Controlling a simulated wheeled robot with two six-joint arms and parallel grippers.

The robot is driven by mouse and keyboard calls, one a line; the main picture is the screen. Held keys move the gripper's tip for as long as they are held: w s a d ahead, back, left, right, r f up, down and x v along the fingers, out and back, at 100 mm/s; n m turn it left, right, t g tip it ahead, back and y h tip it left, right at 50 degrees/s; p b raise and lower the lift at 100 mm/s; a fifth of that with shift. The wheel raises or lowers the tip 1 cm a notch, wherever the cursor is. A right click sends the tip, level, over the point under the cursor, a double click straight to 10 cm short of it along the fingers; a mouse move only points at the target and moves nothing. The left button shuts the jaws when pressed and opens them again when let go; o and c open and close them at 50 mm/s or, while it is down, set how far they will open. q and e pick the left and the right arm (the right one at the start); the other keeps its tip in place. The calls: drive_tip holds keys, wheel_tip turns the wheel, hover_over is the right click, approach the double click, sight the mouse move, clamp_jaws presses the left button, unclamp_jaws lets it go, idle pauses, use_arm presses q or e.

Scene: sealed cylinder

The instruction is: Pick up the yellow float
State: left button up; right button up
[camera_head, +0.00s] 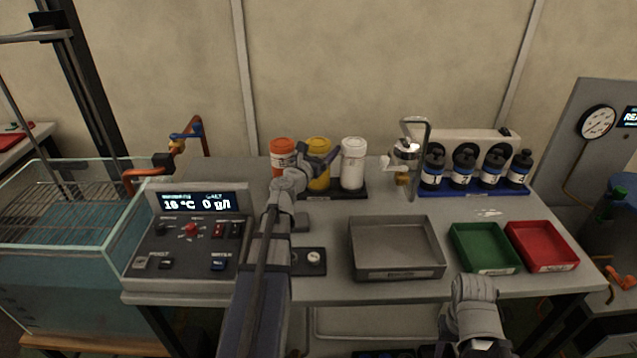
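The yellow float (319,182) is a yellow cylinder with a yellow cap. It stands upright on a black tray (318,197) at the back of the table, between an orange float (283,153) and a white float (353,165). My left gripper (322,161) is at the yellow float, with dark finger parts across its upper body and hiding some of it. I cannot tell whether the fingers touch or grip it. My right arm shows at the lower right, in front of the table, but its fingers do not show.
A grey tray (396,273), a green tray (485,268) and a red tray (542,266) sit along the front right. A control panel (170,243) stands left, beside a water tank (60,285). Several dark bottles (464,167) and a metal stand (428,133) are at the back right.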

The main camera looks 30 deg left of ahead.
use_arm(q)
clamp_jaws()
idle(0.5)
